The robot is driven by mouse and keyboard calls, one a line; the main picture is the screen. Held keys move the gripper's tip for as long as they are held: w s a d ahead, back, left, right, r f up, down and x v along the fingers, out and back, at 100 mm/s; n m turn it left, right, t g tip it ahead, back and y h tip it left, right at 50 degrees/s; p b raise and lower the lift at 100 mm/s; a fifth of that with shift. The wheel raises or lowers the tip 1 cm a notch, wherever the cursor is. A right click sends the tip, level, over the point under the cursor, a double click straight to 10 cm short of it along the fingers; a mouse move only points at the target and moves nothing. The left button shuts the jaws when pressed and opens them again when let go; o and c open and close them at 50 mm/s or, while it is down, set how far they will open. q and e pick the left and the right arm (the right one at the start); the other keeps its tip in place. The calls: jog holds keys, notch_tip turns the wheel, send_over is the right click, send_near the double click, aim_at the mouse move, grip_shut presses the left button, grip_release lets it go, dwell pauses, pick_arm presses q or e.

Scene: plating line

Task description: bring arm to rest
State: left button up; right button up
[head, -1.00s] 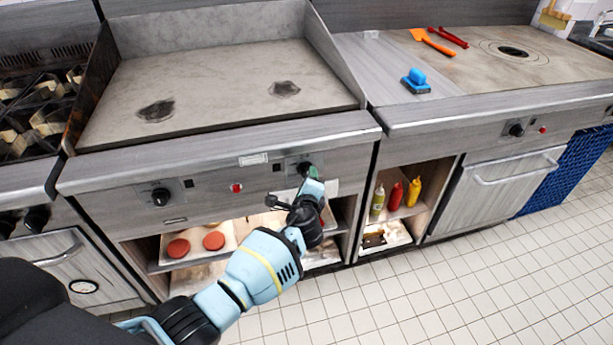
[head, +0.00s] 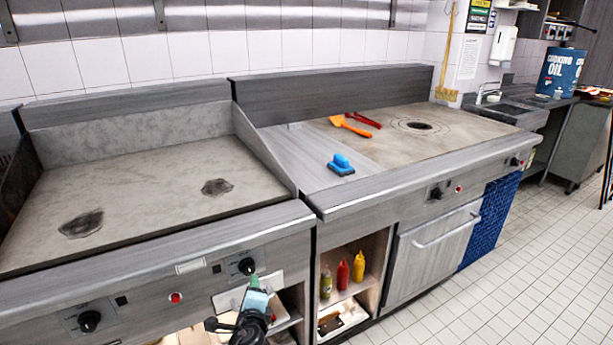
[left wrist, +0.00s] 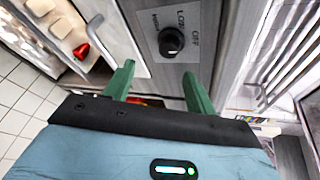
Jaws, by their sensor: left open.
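My left gripper (head: 254,284) is in front of the griddle's control panel, just below its right-hand knob (head: 246,266). In the left wrist view, my left gripper (left wrist: 157,88) has its two green fingers spread apart with nothing between them. The black knob (left wrist: 171,42) shows beyond the fingertips on a plate marked LOW, HIGH and OFF. I cannot tell whether a finger touches the panel. My right gripper is not in view.
The griddle (head: 140,190) has two dark patches. Right of it are a blue scrubber (head: 340,165), an orange spatula (head: 349,126) and red tongs (head: 364,120). Bottles (head: 343,275) stand in the open shelf below. Tiled floor (head: 470,310) is clear at the lower right.

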pick_arm(q)
jog(key=s+f+n+g+h+p, duration=0.15)
jog(key=s+f+n, duration=0.35)
jog(key=s, duration=0.7)
jog(key=s+f+n+g+h+p, duration=0.1)
jog(key=s+f+n+g+h, duration=0.15)
jog(key=s+f, duration=0.7)
jog(key=s+r+n, duration=0.2)
jog(key=s+n, duration=0.1)
jog(key=s, duration=0.5)
jog(key=s+r+n+h+p, duration=0.1)
jog(key=s+r+n, duration=0.1)
jog(key=s, duration=0.7)
jog(key=s+a+r+n+g+h+p, duration=0.1)
jog(key=s+n, duration=0.3)
jog(key=s, duration=0.4)
jog(key=shift+s+r+n, duration=0.3)
jog(key=shift+r+n, duration=0.05)
jog(key=shift+r, duration=0.1)
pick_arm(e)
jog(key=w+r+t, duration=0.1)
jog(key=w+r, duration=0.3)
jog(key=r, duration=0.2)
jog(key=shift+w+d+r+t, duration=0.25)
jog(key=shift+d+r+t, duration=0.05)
pick_arm(q)
jog(key=shift+a, duration=0.1)
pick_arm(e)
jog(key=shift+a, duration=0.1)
